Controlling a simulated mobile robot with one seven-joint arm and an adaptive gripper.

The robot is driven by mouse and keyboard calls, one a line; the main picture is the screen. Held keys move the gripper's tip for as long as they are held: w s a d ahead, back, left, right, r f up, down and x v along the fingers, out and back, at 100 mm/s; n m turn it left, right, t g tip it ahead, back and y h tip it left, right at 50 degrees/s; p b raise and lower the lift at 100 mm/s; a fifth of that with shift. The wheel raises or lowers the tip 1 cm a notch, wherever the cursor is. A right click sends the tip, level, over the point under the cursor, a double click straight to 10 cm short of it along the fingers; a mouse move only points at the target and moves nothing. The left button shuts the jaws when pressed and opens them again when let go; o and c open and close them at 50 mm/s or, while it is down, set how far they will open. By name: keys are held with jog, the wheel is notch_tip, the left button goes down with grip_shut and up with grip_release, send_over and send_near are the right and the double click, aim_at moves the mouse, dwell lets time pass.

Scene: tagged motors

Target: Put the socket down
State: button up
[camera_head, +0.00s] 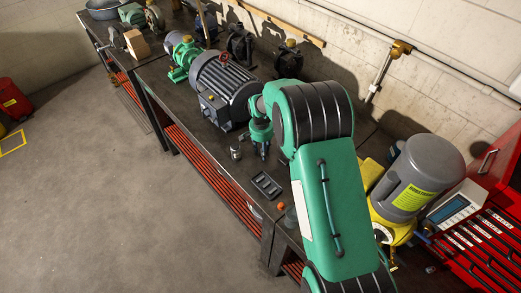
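My green and black arm comes up from the lower right, and its end, my gripper (263,148), points down over the workbench (226,172). The fingers are small and dark, and I cannot tell whether they are open or shut or hold anything. A small metallic cylinder (236,152), perhaps a socket, stands on the bench just left of my gripper, apart from it. A dark slotted tray (266,185) lies near the bench's front edge, below my gripper in the picture. I cannot make out what its slots hold.
A large dark grey motor (223,88) stands just behind my gripper, with a green pump (184,57) farther left. A yellow and grey motor (418,180) and a red tool drawer (478,245) are at the right. A small orange-topped item (281,206) is near the tray.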

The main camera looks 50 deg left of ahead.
jog(key=shift+r, duration=0.15)
notch_tip(320, 180, up, 12)
jog(key=shift+s+b, duration=0.3)
jog(key=shift+s, duration=0.05)
dwell(0.6)
jog(key=shift+r, duration=0.1)
dwell(0.7)
